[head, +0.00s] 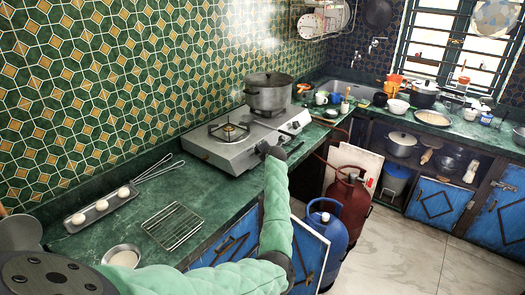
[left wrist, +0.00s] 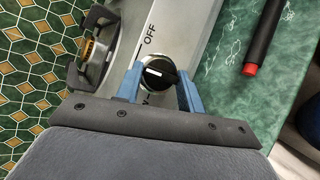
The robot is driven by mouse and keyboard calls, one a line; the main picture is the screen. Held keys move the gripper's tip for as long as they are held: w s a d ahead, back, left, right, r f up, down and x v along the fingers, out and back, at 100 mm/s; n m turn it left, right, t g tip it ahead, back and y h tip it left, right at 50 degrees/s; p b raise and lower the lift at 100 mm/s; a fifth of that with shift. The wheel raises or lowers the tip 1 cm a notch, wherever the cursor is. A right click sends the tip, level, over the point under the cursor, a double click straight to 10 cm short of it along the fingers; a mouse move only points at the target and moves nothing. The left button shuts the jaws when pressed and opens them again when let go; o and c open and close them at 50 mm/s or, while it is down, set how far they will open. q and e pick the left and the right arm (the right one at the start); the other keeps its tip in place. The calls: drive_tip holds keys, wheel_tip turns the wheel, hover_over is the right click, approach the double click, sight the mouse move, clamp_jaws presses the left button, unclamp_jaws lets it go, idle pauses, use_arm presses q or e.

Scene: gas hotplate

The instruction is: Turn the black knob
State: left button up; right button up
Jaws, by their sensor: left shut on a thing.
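The black knob (left wrist: 160,74) sits on the metal front panel of the gas hotplate (head: 235,146), near the printed word OFF. In the left wrist view, the blue fingers of my left gripper (left wrist: 159,77) stand on either side of the knob and are shut on it. The knob's raised grip runs roughly across the picture, with a white mark on its left part. In the head view, my left arm reaches up to the hotplate's front, and its hand hides the knob. My right gripper is not in view.
A steaming pot (head: 269,93) stands on the far burner; the near burner (head: 229,129) is bare. A black rod with a red end (left wrist: 262,45) lies on the green counter. A wire rack (head: 174,227) and an egg tray (head: 101,209) are nearer. Gas cylinders (head: 347,205) stand below.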

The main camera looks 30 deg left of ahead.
use_arm(q)
drive_tip(key=shift+r, duration=0.15)
drive_tip(key=o, duration=0.8)
drive_tip(key=shift+o, duration=0.6)
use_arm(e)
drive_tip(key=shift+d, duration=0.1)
use_arm(q)
drive_tip(key=b+v, duration=0.2)
drive_tip(key=v, duration=0.5)
drive_tip(key=shift+s+d, duration=0.2)
drive_tip(key=shift+d, duration=0.15)
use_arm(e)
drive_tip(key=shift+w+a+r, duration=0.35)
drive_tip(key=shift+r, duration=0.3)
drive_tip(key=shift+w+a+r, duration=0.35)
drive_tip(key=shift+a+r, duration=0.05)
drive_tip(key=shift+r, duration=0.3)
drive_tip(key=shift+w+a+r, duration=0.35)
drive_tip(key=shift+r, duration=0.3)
use_arm(q)
drive_tip(key=shift+r, duration=0.1)
